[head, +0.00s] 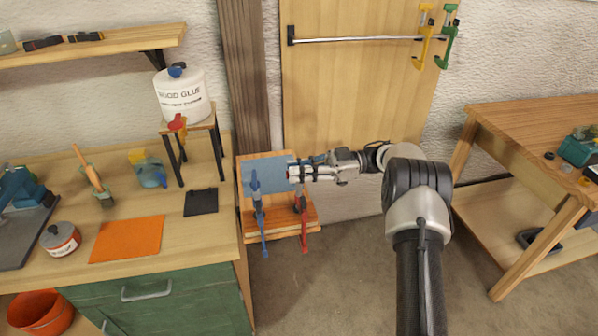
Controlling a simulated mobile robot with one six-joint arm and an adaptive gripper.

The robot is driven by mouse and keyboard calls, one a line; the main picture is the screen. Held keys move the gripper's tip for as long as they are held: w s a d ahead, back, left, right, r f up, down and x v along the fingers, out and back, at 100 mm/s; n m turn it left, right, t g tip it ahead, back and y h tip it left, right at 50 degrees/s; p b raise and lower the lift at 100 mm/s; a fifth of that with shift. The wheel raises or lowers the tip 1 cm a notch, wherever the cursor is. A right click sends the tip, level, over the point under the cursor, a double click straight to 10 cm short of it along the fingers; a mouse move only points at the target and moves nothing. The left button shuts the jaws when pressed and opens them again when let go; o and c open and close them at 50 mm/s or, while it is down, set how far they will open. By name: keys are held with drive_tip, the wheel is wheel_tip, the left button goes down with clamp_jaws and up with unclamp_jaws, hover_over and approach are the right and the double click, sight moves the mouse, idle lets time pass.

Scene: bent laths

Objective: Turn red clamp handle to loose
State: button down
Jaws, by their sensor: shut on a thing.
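The red clamp (304,232) hangs at the right front of a wooden stand that holds a blue-grey sheet (262,172). Its lower part shows below my gripper. My gripper (293,173) reaches in from the right, level with the sheet, at the upper end of the red clamp. A blue clamp (260,220) stands to the left on the same stand.
The workbench (135,210) on the left carries an orange mat (127,239), a black pad (201,201) and a glue tub (182,96) on a small stool. A wooden door with a metal bar stands behind. Another table (540,115) is at right; floor between is clear.

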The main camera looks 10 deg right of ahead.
drive_tip(key=shift+r, duration=0.15)
drive_tip(key=c, duration=1.7)
unclamp_jaws()
wheel_tip(320, 180, up, 10)
drive_tip(key=shift+f, duration=0.1)
